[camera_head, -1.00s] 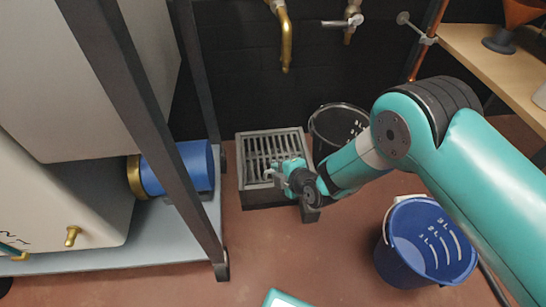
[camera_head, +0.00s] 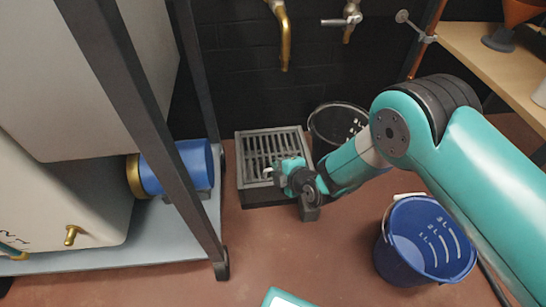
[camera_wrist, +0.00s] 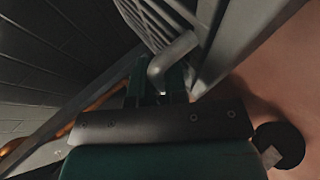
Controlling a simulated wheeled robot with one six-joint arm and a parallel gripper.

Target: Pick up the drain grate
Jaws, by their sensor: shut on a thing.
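The drain grate (camera_head: 268,147) is a grey slatted grate in a square frame on a dark base, on the floor against the black wall. In the wrist view its slats (camera_wrist: 160,22) fill the top middle, with a grey bent handle (camera_wrist: 172,58) at the near edge. My gripper (camera_head: 272,172) is at the right front part of the grate. In the wrist view my gripper (camera_wrist: 164,85) has its green fingers shut on the handle, one on either side. The fingertips are partly hidden by the handle. I cannot tell whether the grate is lifted off its frame.
A black bucket (camera_head: 335,122) stands right behind my forearm, close to the grate. A blue bucket (camera_head: 425,240) stands at the right front. A brass tap (camera_head: 284,45) hangs above the grate. A dark rack post (camera_head: 150,130) stands to the left. Floor in front is clear.

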